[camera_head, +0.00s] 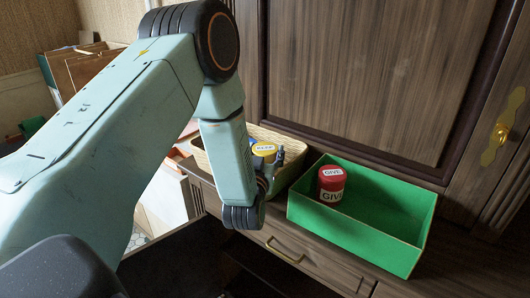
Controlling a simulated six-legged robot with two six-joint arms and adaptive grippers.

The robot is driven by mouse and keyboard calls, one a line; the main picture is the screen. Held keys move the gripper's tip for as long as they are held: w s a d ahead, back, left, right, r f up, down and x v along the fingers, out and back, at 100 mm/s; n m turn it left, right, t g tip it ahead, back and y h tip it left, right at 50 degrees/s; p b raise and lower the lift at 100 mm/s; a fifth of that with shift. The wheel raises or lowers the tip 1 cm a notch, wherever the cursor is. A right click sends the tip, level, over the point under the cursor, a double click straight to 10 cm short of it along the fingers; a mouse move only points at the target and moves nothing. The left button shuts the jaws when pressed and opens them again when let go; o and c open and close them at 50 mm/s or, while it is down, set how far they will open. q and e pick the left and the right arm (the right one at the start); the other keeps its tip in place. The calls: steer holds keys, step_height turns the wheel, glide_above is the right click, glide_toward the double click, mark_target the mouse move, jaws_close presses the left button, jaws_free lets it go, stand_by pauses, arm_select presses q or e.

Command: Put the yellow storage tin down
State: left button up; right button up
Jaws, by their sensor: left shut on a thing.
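The yellow storage tin (263,149) shows a yellow top with a pale label that seems to read KEEP. It is at the wicker basket (224,129), over or inside its opening; I cannot tell whether it touches the bottom. My left gripper (277,160) is shut on the tin, with its dark fingers at the tin's right side. My left arm comes down in front and hides the left part of the basket and some of the tin's surroundings. My right gripper is not in view.
A green open box (405,255) stands right of the basket, with a red tin (331,179) labelled GIVE at its left end; its right part is empty. Both containers stand on a dark wooden cabinet top against a panelled door (375,70). A drawer with a brass handle (284,251) is below.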

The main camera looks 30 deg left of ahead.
arm_select(q)
steer(key=shift+d+f, duration=0.15)
steer(key=shift+s+f, duration=0.2)
steer(key=shift+f, duration=0.05)
steer(key=o, duration=1.3)
steer(key=shift+f, duration=0.2)
steer(key=shift+s+b, duration=0.1)
steer(key=shift+b, duration=0.2)
steer(key=shift+r+p, duration=0.45)
steer(key=shift+r, duration=0.05)
steer(key=v, duration=1.1)
steer(key=shift+s+d+r, duration=0.15)
steer(key=shift+s+r, duration=0.05)
steer(key=shift+r, duration=0.1)
